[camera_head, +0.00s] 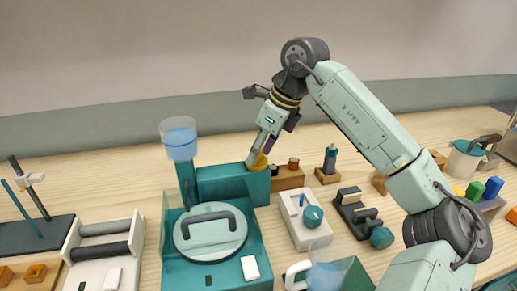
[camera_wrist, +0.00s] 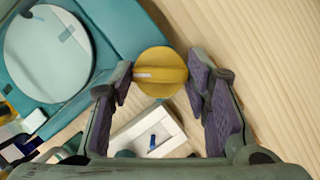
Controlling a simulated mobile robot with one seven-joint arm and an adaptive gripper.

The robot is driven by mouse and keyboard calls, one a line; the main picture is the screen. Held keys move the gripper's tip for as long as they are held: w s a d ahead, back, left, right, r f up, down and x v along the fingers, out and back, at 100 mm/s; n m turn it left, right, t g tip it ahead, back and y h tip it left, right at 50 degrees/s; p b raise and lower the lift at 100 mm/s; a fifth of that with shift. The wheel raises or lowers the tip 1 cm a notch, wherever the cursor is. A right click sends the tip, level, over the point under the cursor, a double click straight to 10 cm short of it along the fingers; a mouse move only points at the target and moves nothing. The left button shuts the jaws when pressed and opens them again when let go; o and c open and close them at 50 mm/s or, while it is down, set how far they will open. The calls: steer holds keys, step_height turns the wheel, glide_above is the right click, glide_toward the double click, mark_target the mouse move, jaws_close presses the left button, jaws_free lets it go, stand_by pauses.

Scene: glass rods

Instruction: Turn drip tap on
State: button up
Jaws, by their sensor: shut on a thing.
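The drip tap is a round yellow knob (camera_head: 258,164) on the top right of a teal machine (camera_head: 232,185). A clear vessel of blue liquid (camera_head: 180,138) stands at the machine's back left. My gripper (camera_head: 262,152) points down at the knob from above. In the wrist view, the yellow knob (camera_wrist: 161,66) with its raised bar sits between the purple-padded fingers of my gripper (camera_wrist: 160,78). The fingers are shut on the knob, one on each side. In the head view the fingertips partly hide the knob.
A round pale lid (camera_head: 210,240) with a dark handle lies on the machine's front. A white box with a teal dial (camera_head: 312,216) stands to its right. A clear jug (camera_head: 325,275) is at the front. Wooden blocks (camera_head: 287,178) stand just right of the knob.

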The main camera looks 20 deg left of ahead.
steer(key=n, duration=0.1)
steer(key=n+g+p, duration=0.1)
steer(key=n, duration=0.1)
steer(key=shift+w+r+n+g, duration=0.15)
steer(key=shift+n+g, duration=0.15)
steer(key=shift+n+g+h+p, duration=0.55)
steer(key=shift+n+p, duration=0.3)
steer(key=shift+n, duration=1.05)
steer(key=o, duration=1.2)
steer(key=shift+c, duration=0.2)
steer(key=v, duration=1.1)
steer(key=shift+w+d+r, duration=0.2)
steer(key=shift+w+r, duration=0.05)
